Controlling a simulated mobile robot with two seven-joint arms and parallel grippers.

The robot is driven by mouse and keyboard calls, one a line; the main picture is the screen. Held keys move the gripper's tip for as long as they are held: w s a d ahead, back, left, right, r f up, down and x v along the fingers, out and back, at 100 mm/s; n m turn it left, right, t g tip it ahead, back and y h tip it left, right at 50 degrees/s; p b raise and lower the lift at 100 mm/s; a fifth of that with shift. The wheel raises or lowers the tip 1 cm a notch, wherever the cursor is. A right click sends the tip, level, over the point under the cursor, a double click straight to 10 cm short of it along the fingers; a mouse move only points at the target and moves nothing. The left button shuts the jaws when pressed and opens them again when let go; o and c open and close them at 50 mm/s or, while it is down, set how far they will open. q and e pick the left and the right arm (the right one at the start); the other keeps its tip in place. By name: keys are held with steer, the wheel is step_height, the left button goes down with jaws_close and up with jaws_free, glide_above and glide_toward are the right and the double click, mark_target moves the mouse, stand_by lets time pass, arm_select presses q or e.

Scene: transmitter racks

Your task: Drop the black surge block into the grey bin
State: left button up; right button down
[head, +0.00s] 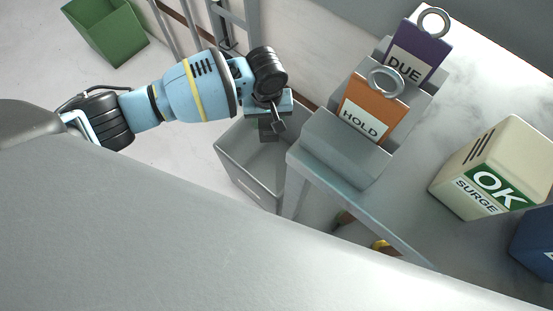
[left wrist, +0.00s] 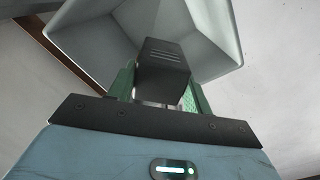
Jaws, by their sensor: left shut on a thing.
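My left gripper (head: 270,122) hangs over the grey bin (head: 238,175) in the head view. It is shut on the black surge block, which shows in the left wrist view (left wrist: 163,65) between the two green finger pads. In the head view a dark part of the black surge block (head: 268,133) shows below the fingers, over the bin's opening. The grey bin also fills the upper part of the left wrist view (left wrist: 100,50). How far the block is from the bin's floor is hard to tell. My right gripper is out of view.
A green bin (head: 105,30) stands at the upper left. Right of the grey bin is a table with a grey stand (head: 340,150) bearing an orange HOLD tag (head: 370,108) and a purple DUE tag (head: 418,55). A cream OK SURGE block (head: 490,170) stands further right.

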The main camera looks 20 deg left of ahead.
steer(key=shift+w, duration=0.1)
arm_select(q)
steer(key=o, duration=1.1)
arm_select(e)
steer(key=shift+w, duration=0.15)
arm_select(q)
steer(key=shift+o, duration=0.2)
steer(key=shift+r, duration=0.1)
step_height(320, 180, up, 7)
steer(key=p, duration=0.3)
steer(key=shift+r, duration=0.4)
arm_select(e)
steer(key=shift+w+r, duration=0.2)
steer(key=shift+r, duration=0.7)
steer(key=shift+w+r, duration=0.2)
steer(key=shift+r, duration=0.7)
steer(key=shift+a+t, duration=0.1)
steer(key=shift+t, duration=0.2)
arm_select(q)
steer(key=shift+s+f, duration=0.1)
